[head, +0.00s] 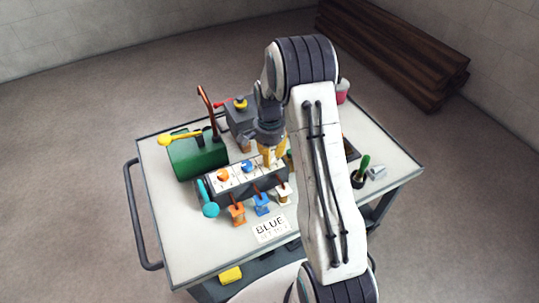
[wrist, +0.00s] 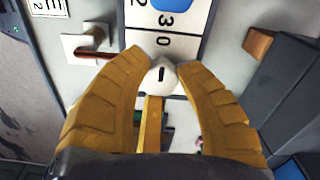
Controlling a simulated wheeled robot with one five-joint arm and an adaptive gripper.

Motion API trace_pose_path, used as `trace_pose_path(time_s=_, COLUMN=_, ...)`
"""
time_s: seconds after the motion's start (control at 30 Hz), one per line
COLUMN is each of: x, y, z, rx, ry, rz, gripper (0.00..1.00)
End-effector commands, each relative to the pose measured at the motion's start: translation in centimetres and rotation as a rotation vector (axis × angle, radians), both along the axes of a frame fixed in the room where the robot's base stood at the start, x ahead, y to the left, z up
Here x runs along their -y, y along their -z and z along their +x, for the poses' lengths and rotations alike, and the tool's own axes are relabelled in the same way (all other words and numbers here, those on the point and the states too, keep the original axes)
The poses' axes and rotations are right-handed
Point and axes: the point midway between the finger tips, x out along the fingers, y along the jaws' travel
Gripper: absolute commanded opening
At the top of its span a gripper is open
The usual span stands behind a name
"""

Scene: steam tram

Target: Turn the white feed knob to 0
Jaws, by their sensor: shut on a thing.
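The white feed knob (wrist: 162,77), with a short dark mark on its top, sits on the white numbered panel in the wrist view. My gripper's yellow fingers (wrist: 162,68) are shut on it, one on each side. The numerals 0 and 3 show on the panel (wrist: 178,43) just above the knob. Which numeral the mark points at, I cannot tell.
An orange knob (head: 223,175) and a blue knob (head: 247,166) sit on the panel's left. Orange (head: 237,214), blue (head: 261,205) and white (head: 283,193) levers stand along its front. A green boiler (head: 197,158) is at left. A card (head: 270,230) lies in front.

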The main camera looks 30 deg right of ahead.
Motion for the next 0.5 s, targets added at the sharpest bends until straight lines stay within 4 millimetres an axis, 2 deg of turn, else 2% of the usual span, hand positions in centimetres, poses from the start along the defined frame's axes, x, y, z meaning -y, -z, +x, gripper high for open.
trace_pose_path(time_s=0.03, x=-0.04, y=0.24, z=-0.26, rx=-0.009, ry=0.001, rz=0.002, gripper=0.00)
trace_pose_path(time_s=0.07, x=-0.04, y=0.24, z=-0.26, rx=-0.009, ry=0.001, rz=0.002, gripper=0.33)
trace_pose_path(time_s=0.33, x=-0.02, y=0.11, z=-0.12, rx=-0.004, ry=0.000, rz=0.001, gripper=0.57)
trace_pose_path(time_s=0.5, x=-0.01, y=0.06, z=-0.07, rx=-0.002, ry=-0.001, rz=0.000, gripper=0.59)
